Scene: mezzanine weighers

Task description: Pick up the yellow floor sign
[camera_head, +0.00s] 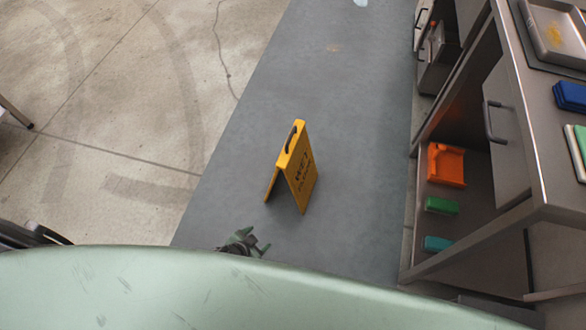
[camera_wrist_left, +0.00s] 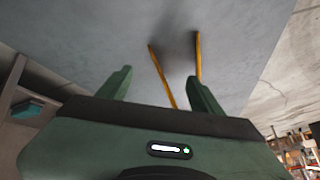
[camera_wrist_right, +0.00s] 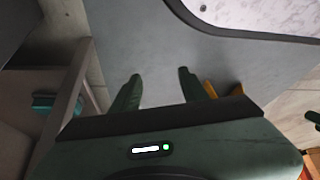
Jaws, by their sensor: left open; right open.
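The yellow floor sign (camera_head: 302,178) stands upright, folded out as an A-frame, on the grey floor strip in the head view. It has dark lettering and a dark handle slot at its top. My left gripper (camera_head: 259,241) is open and empty, below and left of the sign in that picture and apart from it. In the left wrist view, two thin yellow edges of the sign (camera_wrist_left: 161,76) show around the open fingers. My right gripper (camera_wrist_right: 160,76) is open and empty; yellow pieces of the sign (camera_wrist_right: 210,89) show beside its right finger. The right gripper is hidden in the head view.
A steel workbench (camera_head: 535,130) with shelves runs along the right. Its lower shelf holds an orange holder (camera_head: 446,165), a green block (camera_head: 441,205) and a teal block (camera_head: 438,243). The floor beyond and left of the sign is clear.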

